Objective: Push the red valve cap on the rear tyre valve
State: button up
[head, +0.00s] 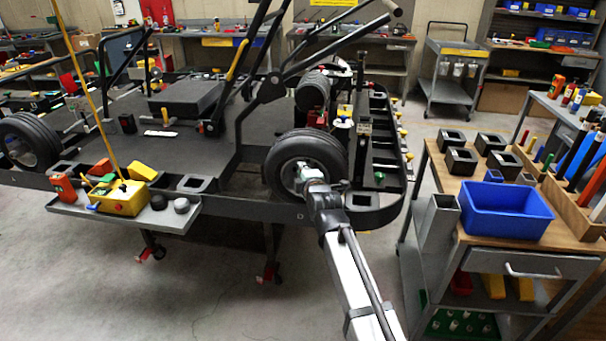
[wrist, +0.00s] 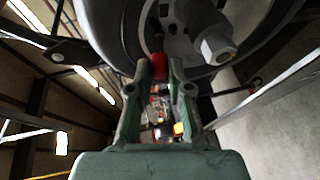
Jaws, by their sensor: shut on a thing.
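The rear tyre (head: 335,150) stands upright on the kart's side, with its pale hub facing me. My gripper (head: 306,180) is at the wheel's face, and my arm reaches up to it from below. In the wrist view the red valve cap (wrist: 158,60) sits between the fingertips of my gripper (wrist: 160,69), which are shut on it. The cap is at the valve stem (wrist: 158,43), inside the wheel rim. Whether the cap is fully seated on the stem I cannot tell. In the head view my gripper hides the cap and valve.
A hub nut (wrist: 216,44) sticks out close to the right of my fingers. A side tray (head: 100,212) with a yellow box (head: 124,199) hangs on the kart to the left. A wooden-topped cart (head: 470,215) with a blue bin (head: 507,212) stands to the right.

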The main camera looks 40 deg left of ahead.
jog(key=shift+w+a+f+b, duration=0.2)
jog(key=shift+w+a+b, duration=0.25)
jog(key=shift+w+b, duration=0.35)
jog(key=o, duration=0.8)
jog(key=shift+s, duration=0.1)
jog(key=v, duration=1.2)
jog(key=shift+d, duration=0.1)
